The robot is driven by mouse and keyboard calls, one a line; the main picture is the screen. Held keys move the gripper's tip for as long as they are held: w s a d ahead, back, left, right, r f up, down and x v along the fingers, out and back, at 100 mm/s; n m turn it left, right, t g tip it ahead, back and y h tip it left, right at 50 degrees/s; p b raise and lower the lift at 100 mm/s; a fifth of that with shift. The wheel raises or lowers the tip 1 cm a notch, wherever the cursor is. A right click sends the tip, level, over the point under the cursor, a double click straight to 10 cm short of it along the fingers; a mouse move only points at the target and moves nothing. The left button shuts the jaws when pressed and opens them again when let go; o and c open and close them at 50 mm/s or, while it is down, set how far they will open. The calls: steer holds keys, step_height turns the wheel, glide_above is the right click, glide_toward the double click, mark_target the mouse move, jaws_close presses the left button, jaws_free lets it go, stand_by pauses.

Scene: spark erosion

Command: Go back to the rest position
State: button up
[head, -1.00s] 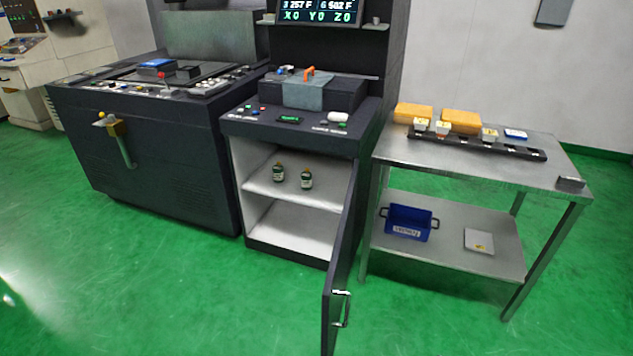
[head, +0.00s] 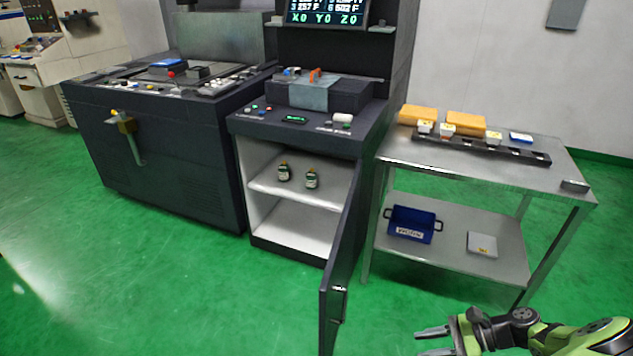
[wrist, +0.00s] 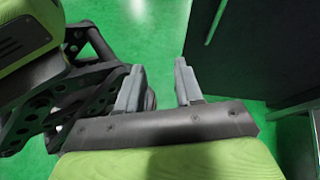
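My gripper (head: 434,342) is at the bottom right of the head view, with my green and black arm reaching in from the right edge. Its two grey fingers are apart with nothing between them. In the wrist view the open fingers (wrist: 158,85) show with only green floor beyond them. The gripper is in front of the steel table and to the right of the open cabinet door (head: 342,265), touching neither in the head view.
The cabinet (head: 300,218) stands open with two small bottles (head: 298,176) on its shelf. The steel table (head: 390,155) holds orange blocks and a black rack (head: 480,148); a blue bin (head: 412,224) is on its lower shelf. Green floor (head: 180,290) is free at left.

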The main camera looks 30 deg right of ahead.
steer(key=w+a+r+n+g+h, duration=0.4)
steer(key=a+r+n, duration=0.3)
steer(key=a+r, duration=0.15)
steer(key=w+a+r+n+g+h, duration=0.3)
steer(key=w+a+r+n+h, duration=0.15)
steer(key=a+r+n, duration=0.45)
steer(key=s+a+r+n+t+h, duration=0.2)
steer(key=s+a+r+n+t, duration=0.3)
steer(key=s+a+r+n, duration=0.35)
step_height(320, 180, up, 15)
steer(key=m+p, duration=0.1)
steer(key=p, duration=1.3)
steer(key=shift+a+f, duration=0.15)
steer(key=shift+a, duration=0.3)
